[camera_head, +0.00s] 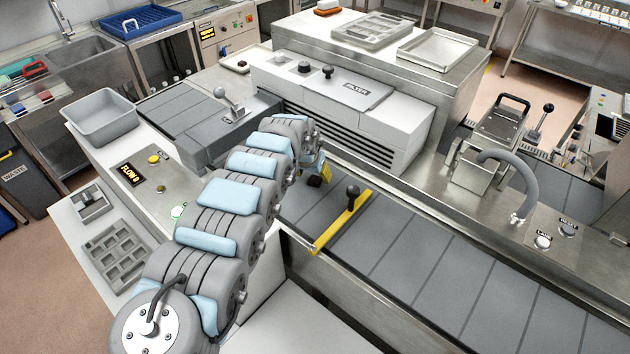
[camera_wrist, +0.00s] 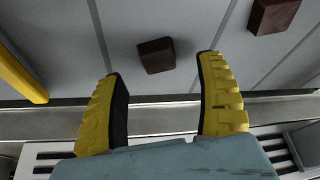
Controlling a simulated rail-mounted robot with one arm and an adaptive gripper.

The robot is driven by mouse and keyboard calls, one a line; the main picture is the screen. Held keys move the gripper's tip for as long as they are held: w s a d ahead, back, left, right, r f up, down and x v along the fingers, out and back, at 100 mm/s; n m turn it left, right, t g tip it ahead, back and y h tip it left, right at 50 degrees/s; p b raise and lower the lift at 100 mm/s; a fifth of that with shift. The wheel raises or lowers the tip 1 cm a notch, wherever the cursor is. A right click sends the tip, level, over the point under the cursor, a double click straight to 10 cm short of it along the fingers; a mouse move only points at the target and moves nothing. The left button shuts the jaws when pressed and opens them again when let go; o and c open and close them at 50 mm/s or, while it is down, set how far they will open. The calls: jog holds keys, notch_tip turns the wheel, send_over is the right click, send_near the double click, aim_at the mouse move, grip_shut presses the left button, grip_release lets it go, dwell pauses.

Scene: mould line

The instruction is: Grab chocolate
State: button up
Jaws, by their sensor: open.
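In the wrist view a dark brown chocolate block (camera_wrist: 156,55) lies on the grey slatted belt, just beyond and between my fingertips. A second brown block (camera_wrist: 273,15) lies further off at the upper right. My gripper (camera_wrist: 162,76) has its two yellow, black-lined fingers spread wide with nothing between them; I cannot tell its exact height above the belt. In the head view, a small dark block (camera_head: 314,181) shows on the belt beside my gripper (camera_head: 325,170), which is mostly hidden behind my arm.
A yellow bar (camera_head: 341,222) with a black knob crosses the belt (camera_head: 430,265); it also shows at the left in the wrist view (camera_wrist: 20,80). The belt right of the bar is clear.

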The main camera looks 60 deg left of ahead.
aim_at(315, 180)
jog(key=shift+f, duration=0.5)
jog(key=shift+w+a+f, duration=0.1)
jog(key=shift+w+f, duration=0.3)
jog(key=shift+f, duration=0.15)
jog(key=shift+a+f+b, duration=0.15)
jog(key=shift+f+b, duration=0.15)
jog(key=shift+f, duration=0.15)
jog(key=c, duration=1.1)
